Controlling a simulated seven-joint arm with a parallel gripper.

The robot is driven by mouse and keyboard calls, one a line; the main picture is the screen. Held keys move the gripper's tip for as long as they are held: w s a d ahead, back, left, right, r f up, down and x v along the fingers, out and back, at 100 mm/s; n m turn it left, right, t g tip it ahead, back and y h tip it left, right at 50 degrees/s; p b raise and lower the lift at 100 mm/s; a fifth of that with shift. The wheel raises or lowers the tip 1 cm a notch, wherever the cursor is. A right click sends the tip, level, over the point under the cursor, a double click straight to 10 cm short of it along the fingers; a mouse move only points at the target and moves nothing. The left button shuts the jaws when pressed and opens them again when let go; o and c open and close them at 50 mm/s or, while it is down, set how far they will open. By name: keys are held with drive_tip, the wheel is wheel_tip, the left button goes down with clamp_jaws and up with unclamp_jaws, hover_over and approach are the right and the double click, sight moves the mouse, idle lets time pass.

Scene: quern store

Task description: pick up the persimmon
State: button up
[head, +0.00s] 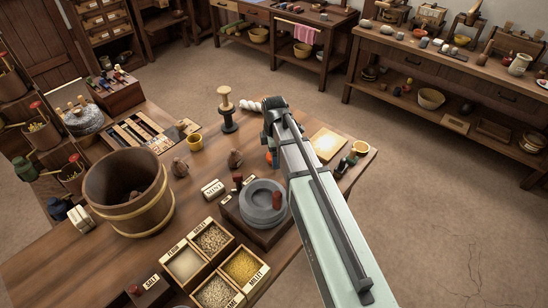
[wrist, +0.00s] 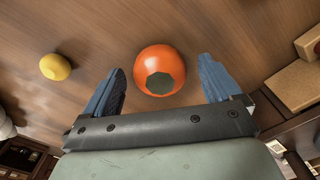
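The persimmon (wrist: 160,70) is a round orange fruit with a dark green calyx, resting on the wooden table. In the head view only a sliver of orange (head: 268,157) shows beside my arm, which hides the rest. My gripper (wrist: 161,64) is open, with one blue-grey finger on each side of the persimmon. Gaps show between the fruit and both fingers, so it is not gripped. In the head view my arm reaches over the table and the fingertips are hidden.
The grey quern (head: 263,203), a wooden spool (head: 227,110), a yellow cup (head: 195,142) and grain boxes (head: 212,240) stand around my arm. A wooden bucket (head: 130,195) is at left. A yellow rounded thing (wrist: 55,67) and a wooden block (wrist: 293,85) flank the persimmon.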

drive_tip(key=c, duration=1.1)
drive_tip(key=shift+r, duration=0.1)
